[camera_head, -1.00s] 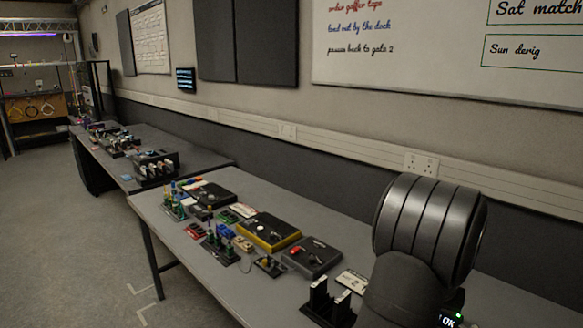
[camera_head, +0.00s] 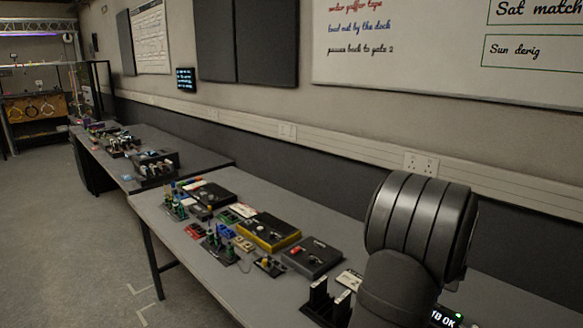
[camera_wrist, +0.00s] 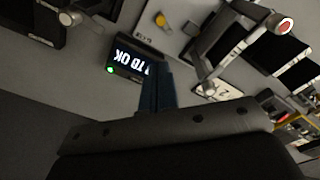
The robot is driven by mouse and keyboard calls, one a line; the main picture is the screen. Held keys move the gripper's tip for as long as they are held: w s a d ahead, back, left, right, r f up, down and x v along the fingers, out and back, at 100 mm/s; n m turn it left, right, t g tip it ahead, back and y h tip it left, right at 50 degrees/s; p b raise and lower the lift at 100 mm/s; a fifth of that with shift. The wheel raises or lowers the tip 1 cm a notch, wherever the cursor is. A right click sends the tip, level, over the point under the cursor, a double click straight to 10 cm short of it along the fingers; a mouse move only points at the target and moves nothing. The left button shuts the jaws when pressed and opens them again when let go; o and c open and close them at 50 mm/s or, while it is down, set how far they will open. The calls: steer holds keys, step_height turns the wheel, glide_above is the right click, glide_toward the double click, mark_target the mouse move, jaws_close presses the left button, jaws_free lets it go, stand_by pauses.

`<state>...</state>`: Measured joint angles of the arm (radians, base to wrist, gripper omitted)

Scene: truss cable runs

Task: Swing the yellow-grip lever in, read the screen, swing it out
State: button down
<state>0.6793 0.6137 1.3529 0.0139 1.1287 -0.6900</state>
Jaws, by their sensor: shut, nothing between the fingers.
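In the wrist view, a small black screen unit (camera_wrist: 131,60) shows white upside-down text that looks like "TB OK", and a green light. In the head view the screen (camera_head: 443,317) shows past my arm, partly cut off by the frame's bottom edge. A yellow round part (camera_wrist: 160,20) sits on a pale plate near the top of the wrist view; I cannot tell if it is the yellow lever grip. My gripper (camera_wrist: 160,70) is shut and empty, its fingertips overlapping the screen unit's edge in the picture. My arm hides the gripper in the head view.
A silver handle with a red end (camera_wrist: 284,25) stands right of my fingers. In the head view, a yellow-edged box (camera_head: 268,232), a black box (camera_head: 313,258) and a dark two-post stand (camera_head: 326,300) crowd the bench left of my arm. A whiteboard (camera_head: 450,50) hangs behind.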

steer(key=c, duration=2.1)
jaws_free()
steer(key=o, duration=0.7)
steer(key=r, duration=0.1)
steer(key=s+r, duration=0.1)
steer(key=r, duration=0.1)
steer(key=shift+s+a+r+m+g, duration=0.25)
steer(key=shift+s+a+m+g, duration=0.05)
steer(key=shift+s+m, duration=0.1)
steer(key=shift+o, duration=0.2)
step_height(320, 180, down, 17)
steer(key=shift+w+d+f, duration=0.1)
steer(key=shift+f, duration=0.1)
jaws_close()
